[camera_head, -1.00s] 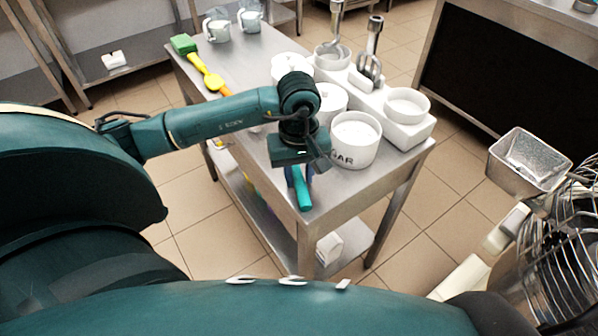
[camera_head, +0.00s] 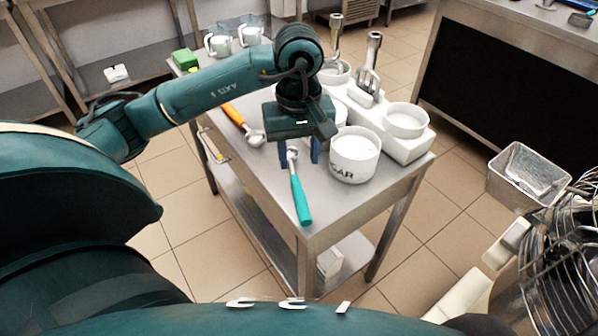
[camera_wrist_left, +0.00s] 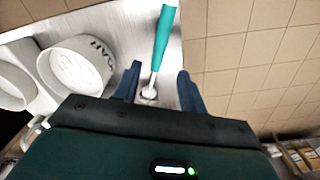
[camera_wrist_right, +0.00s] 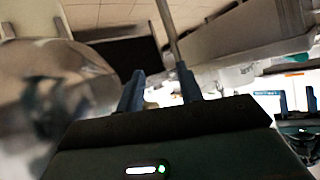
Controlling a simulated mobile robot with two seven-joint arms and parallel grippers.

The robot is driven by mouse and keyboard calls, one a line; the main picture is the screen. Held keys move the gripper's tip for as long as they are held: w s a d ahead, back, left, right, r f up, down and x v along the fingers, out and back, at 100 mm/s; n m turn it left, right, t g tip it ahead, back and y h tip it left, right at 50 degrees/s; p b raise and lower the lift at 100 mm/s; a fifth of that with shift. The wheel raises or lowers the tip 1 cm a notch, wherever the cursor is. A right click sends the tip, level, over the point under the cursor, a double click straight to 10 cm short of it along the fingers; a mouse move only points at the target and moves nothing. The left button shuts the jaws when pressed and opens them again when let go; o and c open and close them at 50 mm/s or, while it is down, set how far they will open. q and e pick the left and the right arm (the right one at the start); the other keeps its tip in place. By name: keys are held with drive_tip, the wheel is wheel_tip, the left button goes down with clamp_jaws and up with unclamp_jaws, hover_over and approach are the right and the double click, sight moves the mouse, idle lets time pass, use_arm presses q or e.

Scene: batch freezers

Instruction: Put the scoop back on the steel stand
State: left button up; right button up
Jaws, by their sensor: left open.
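A scoop with a teal handle (camera_head: 301,201) and a small metal head lies on the steel stand (camera_head: 345,207), a table-like bench, near its front corner. The handle points toward the near edge. My left gripper (camera_head: 299,157) is open and empty above the scoop's head, apart from it. In the left wrist view the scoop's handle (camera_wrist_left: 165,38) runs away from between the two open fingers (camera_wrist_left: 158,88), its head partly hidden by the gripper body. My right gripper (camera_wrist_right: 160,88) shows in the right wrist view with its fingers apart and nothing visibly held.
A white sugar tub (camera_head: 355,155) stands just right of my left gripper. An orange-handled scoop (camera_head: 234,114) lies to its left. A white holder (camera_head: 412,138) with bowls and metal tools stands behind. A wire whisk (camera_head: 560,250) and metal bin (camera_head: 527,172) are at right.

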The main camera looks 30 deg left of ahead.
use_arm(q)
drive_tip(key=s+d+n+g+h, duration=0.2)
drive_tip(key=s+d+h, duration=0.3)
drive_tip(key=d, duration=0.4)
drive_tip(key=s+d+n+g+h, duration=0.2)
drive_tip(key=s+d+h, duration=0.3)
drive_tip(key=d, duration=0.5)
drive_tip(key=d+r+n+t+h, duration=0.2)
drive_tip(key=d+r+n+h, duration=0.4)
drive_tip(key=n+h, duration=0.4)
drive_tip(key=w+a+f+n+t+y, duration=0.2)
drive_tip(key=w+a+n+t+y, duration=0.2)
drive_tip(key=n+t, duration=0.85)
drive_tip(key=w+a+f+n+t+y, duration=0.3)
drive_tip(key=n+t, duration=0.4)
drive_tip(key=n, duration=1.1)
drive_tip(key=s+a+f+n+g+y, duration=0.3)
drive_tip(key=f+n+y, duration=0.1)
drive_tip(key=f+n, duration=0.4)
drive_tip(key=s+a+f+n+g+y, duration=0.3)
drive_tip(key=s+f+n+y, duration=0.1)
drive_tip(key=f+n, duration=0.4)
wheel_tip(320, 180, down, 2)
drive_tip(key=shift+f+y, duration=0.25)
drive_tip(key=shift+y, duration=0.05)
